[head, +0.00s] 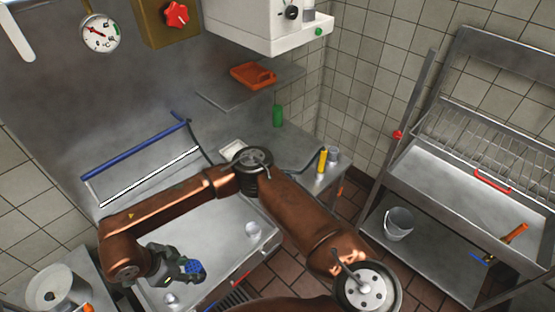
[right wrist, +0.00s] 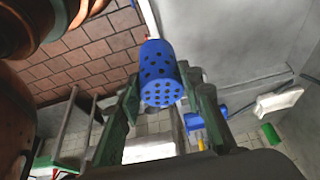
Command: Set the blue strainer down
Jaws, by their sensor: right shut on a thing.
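The blue strainer (head: 194,267) is a small perforated cup at the lower left of the head view. My right gripper (head: 186,268) is shut on it, above the front-left part of the metal worktop (head: 215,240). In the right wrist view the strainer (right wrist: 160,75) is between the two fingers, its holed face towards the camera. The gap between strainer and worktop cannot be judged. My left gripper is not in view.
A large pot (head: 56,288) is at the lower left. A blue rail (head: 135,150) runs behind the worktop. Bare worktop shows between gripper and cup.

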